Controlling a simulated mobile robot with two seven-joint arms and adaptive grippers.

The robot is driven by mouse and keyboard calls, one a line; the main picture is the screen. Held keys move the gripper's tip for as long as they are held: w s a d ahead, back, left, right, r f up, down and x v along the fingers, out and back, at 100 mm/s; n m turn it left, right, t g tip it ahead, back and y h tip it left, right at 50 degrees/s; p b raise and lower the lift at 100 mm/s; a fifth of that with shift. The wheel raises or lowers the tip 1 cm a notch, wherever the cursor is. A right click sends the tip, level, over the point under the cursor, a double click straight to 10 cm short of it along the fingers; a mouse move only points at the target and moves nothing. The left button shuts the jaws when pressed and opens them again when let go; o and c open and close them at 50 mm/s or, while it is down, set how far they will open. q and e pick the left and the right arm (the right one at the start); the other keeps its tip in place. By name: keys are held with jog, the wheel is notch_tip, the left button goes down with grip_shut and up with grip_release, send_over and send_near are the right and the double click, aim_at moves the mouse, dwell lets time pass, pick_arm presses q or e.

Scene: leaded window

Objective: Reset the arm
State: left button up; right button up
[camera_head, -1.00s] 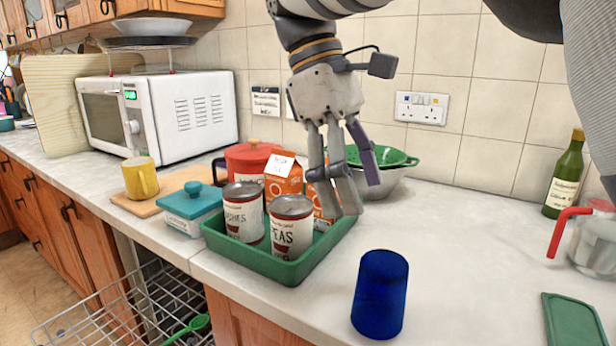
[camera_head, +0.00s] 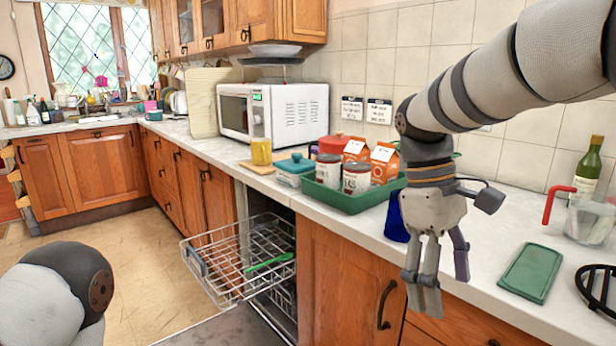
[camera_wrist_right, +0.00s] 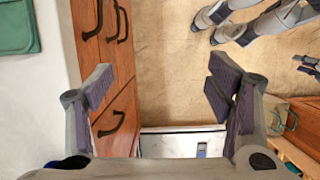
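My right gripper (camera_head: 435,280) hangs fingers-down in front of the counter's front edge, beside the blue cup (camera_head: 396,220), which it partly hides. In the right wrist view its fingers (camera_wrist_right: 162,95) are spread, with nothing between them. That view looks past the cabinet fronts to the floor. A link of my left arm shows at the lower left of the head view. Grey jointed parts of mine show at the top right of the wrist view; I cannot tell whether they include the left gripper.
A green board (camera_head: 531,272), a jug (camera_head: 592,218) and a bottle (camera_head: 588,165) are at right. An open wire dishwasher rack (camera_head: 215,285) juts out below. Floor (camera_head: 130,270) is clear at left.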

jog(key=s+f+m+y, duration=0.1)
jog(key=s+f, duration=0.1)
jog(key=f, duration=1.1)
jog(key=s+f+m+y, duration=0.1)
jog(key=s+f+m, duration=0.15)
jog(key=f, duration=0.95)
pick_arm(q)
jog(key=shift+w+f, duration=0.15)
jog(key=shift+w, duration=0.8)
pick_arm(e)
jog(key=s+d+f+m, duration=0.1)
jog(key=s+f, duration=0.2)
jog(key=s, duration=0.5)
jog(key=s+d+f+m+t, duration=0.1)
jog(key=s+f+m, duration=0.1)
jog(key=s, duration=0.6)
jog(key=s+d+f+m, duration=0.1)
jog(key=s+f, duration=0.4)
jog(key=s, duration=0.4)
jog(key=shift+d+m+t, duration=0.25)
jog(key=shift+m+t, duration=0.05)
jog(key=shift+m, duration=0.05)
